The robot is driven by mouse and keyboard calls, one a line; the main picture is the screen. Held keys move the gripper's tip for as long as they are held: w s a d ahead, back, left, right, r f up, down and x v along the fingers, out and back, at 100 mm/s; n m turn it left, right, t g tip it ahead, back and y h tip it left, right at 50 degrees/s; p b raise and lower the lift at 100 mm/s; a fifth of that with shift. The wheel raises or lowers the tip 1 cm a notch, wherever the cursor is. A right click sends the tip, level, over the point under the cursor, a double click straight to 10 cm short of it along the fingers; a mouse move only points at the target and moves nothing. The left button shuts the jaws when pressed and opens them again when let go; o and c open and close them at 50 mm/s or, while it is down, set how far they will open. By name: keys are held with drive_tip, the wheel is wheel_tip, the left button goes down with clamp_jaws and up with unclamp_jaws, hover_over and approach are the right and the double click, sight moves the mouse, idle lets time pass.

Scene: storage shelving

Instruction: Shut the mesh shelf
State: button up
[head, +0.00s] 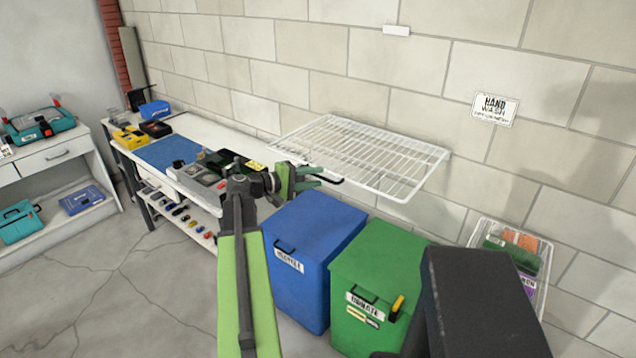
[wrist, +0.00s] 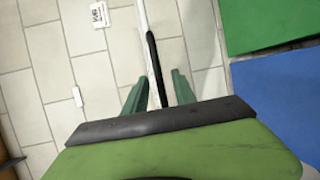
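The mesh shelf (head: 362,152) is a white wire rack standing out level from the block wall in the head view. A black handle (head: 334,180) sits on its front edge, near the left corner. My gripper (head: 312,177) is at that edge, beside the handle, with its green fingers apart. In the wrist view, the shelf's white edge bar (wrist: 146,35) and the black handle (wrist: 153,60) run between the spread fingers of my gripper (wrist: 158,85). I cannot tell whether a finger touches the handle.
A blue bin (head: 315,245) and a green bin (head: 378,275) stand below the shelf. A workbench (head: 215,118) with tools and cases is at the left along the wall. A wire basket (head: 545,262) with items is at the right. The floor at the left is clear.

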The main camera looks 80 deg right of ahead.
drive_tip(key=shift+x, duration=0.85)
drive_tip(key=c, duration=0.7)
drive_tip(key=shift+a+f, duration=0.1)
drive_tip(key=shift+a, duration=0.05)
idle(0.3)
